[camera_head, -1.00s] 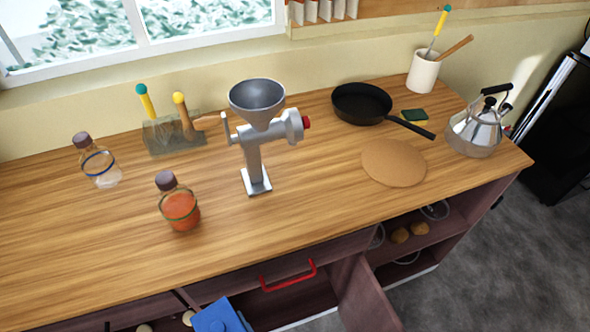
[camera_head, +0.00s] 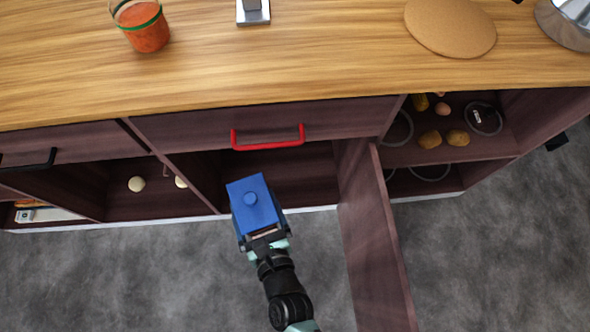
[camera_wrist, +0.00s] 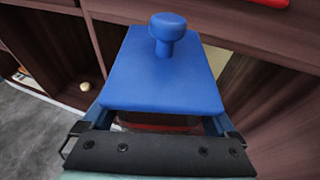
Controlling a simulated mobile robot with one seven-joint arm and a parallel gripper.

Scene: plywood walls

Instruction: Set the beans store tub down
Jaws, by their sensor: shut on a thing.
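The beans store tub has a blue lid with a round knob, and it shows in the head view (camera_head: 252,204) in front of the open middle compartment of the cabinet. It fills the middle of the wrist view (camera_wrist: 165,80), lid up.
The open compartment (camera_head: 305,175) lies behind the tub, below a drawer with a red handle (camera_head: 268,138). An open cabinet door (camera_head: 375,235) stands to the right. The wooden counter (camera_head: 300,65) holds a jar of red stuff (camera_head: 148,30) and a round cork mat (camera_head: 450,27).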

